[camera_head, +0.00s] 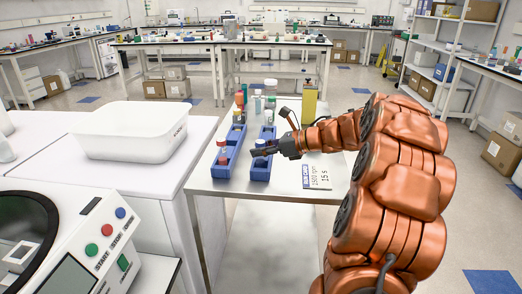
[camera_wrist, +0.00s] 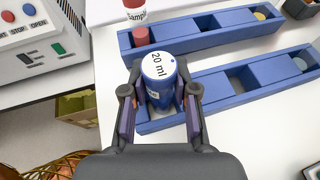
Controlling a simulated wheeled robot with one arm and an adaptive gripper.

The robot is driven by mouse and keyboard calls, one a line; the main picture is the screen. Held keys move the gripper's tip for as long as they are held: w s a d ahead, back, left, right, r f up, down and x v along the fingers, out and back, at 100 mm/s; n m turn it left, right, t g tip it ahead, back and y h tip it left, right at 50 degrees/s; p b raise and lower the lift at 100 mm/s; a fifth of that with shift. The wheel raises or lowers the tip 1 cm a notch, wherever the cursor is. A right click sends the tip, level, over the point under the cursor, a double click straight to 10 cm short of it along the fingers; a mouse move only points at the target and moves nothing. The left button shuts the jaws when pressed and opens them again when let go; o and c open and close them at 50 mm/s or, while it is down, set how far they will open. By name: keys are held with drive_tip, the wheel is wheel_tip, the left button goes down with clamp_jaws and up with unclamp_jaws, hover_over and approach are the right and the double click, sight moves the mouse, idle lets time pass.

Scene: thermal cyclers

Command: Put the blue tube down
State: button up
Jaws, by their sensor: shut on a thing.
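The blue tube (camera_wrist: 166,98) has a white top marked "20 ml" and stands between the two fingers of my gripper (camera_wrist: 160,92) in the wrist view. My gripper is shut on it, at the end of the nearer blue rack (camera_wrist: 218,97). The fingers and tube hide the slot there, so I cannot tell whether the tube's bottom is inside it. In the head view, my gripper (camera_head: 272,149) is above the near end of the right blue rack (camera_head: 261,172), and the tube (camera_head: 260,143) shows small at its fingertips.
The other blue rack (camera_head: 227,155) lies parallel at left, with a red-and-white sample tube (camera_wrist: 136,12) at its end. Bottles (camera_head: 270,88) stand behind the racks. A printed card (camera_head: 317,177) lies at right. A white tub (camera_head: 131,131) and a control-panel machine (camera_head: 108,228) are at left.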

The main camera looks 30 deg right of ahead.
drive_tip(key=o, duration=1)
drive_tip(key=shift+r+p, duration=0.15)
drive_tip(key=shift+p, duration=0.2)
drive_tip(key=b+v, duration=0.1)
drive_tip(key=v, duration=1.1)
